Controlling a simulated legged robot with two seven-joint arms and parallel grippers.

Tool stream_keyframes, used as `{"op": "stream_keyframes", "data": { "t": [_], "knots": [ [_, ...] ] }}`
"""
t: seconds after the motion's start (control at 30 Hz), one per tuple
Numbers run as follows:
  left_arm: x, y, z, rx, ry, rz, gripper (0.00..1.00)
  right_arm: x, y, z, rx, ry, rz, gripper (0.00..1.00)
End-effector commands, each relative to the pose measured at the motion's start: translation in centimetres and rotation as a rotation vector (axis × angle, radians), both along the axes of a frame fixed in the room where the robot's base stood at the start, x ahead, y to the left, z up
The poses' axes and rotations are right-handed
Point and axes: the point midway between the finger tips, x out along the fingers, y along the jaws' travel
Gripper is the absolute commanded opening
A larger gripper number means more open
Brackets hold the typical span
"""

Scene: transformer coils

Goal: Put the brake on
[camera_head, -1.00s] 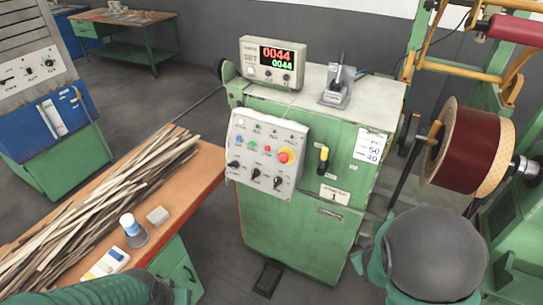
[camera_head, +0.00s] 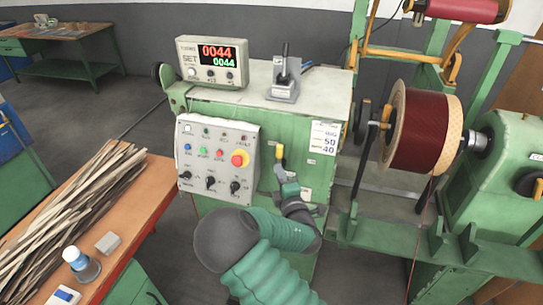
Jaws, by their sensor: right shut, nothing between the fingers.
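The green machine cabinet (camera_head: 215,104) stands in the middle of the head view. On its front, a small yellow-and-black lever (camera_head: 279,154) stands upright, to the right of the grey control panel (camera_head: 213,160). Which control is the brake is not marked legibly. My right gripper (camera_head: 283,178) is shut and empty, just below this lever; whether it touches the lever I cannot tell. My right arm hides the lower front of the cabinet. My left gripper is out of view.
A joystick box (camera_head: 284,84) and a counter display (camera_head: 212,62) sit on the cabinet top. A dark red coil (camera_head: 421,132) is mounted at right on the green winder. An orange bench (camera_head: 151,186) with wooden strips stands at left.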

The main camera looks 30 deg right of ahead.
Motion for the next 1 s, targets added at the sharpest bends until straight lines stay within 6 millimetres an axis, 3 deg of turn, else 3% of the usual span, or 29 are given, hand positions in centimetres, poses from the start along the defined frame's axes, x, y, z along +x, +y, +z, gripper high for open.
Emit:
{"op": "stream_keyframes", "data": {
  "t": [0.2, 0.4, 1.0],
  "knots": [
    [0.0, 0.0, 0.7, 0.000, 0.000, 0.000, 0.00, 4.3, -1.5, 0.2, 0.000, -0.001, 0.001, 0.00],
    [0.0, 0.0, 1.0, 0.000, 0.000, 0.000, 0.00, 6.9, -2.4, 0.1, 0.000, 0.001, -0.001, 0.00],
    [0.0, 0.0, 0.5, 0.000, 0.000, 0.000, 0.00, 7.4, -2.8, -0.2, 0.015, -0.014, -0.002, 0.00]
  ]
}}
